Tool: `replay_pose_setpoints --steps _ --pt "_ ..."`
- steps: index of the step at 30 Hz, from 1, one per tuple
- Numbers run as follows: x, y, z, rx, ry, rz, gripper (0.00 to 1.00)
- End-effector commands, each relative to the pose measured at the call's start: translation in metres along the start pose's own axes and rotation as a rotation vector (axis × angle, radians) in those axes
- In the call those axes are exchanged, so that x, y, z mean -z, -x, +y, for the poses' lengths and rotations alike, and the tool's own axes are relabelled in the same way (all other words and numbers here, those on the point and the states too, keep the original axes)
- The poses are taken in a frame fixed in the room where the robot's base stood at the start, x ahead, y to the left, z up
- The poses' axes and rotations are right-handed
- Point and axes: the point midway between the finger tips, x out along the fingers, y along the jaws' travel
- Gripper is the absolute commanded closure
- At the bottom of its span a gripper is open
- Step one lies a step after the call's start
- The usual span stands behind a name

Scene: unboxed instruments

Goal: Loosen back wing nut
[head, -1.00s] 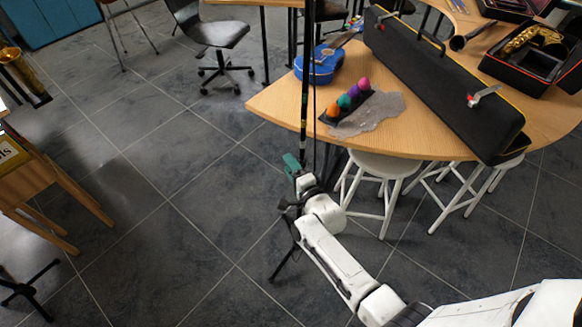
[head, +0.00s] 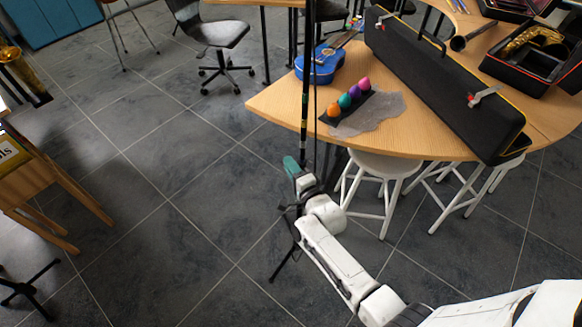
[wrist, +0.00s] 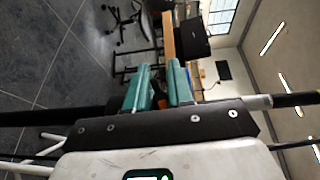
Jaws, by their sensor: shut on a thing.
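A tall thin black stand (head: 305,105) rises from the floor, with light bands on its pole and splayed legs at its foot. My gripper (head: 290,163), with teal fingers, is at the stand's pole, on its left side. In the wrist view my gripper (wrist: 160,90) has its two teal fingers a small gap apart, and dark pole parts cross close by. The back wing nut cannot be made out in either view; the fingers and wrist hide the gripped spot. The fingers are shut on a small part there, which fits the wing nut.
A curved wooden table (head: 272,99) stands behind to the right, with a long black case (head: 440,85), a blue ukulele (head: 320,64) and several coloured egg shapes on it. White stools (head: 385,168) stand under it. Open tiled floor (head: 150,240) lies to the left.

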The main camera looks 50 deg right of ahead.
Motion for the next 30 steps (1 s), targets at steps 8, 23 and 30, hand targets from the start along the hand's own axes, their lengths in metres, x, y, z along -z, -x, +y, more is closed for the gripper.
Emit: replay_pose_setpoints --steps 8,23,30 --pt "0.0029 0.0 -0.0019 0.005 0.001 0.006 1.0" --pt "0.0038 0.0001 -0.0021 0.006 0.001 0.008 1.0" --pt "0.0035 0.0001 -0.0019 0.005 0.001 0.007 0.67"
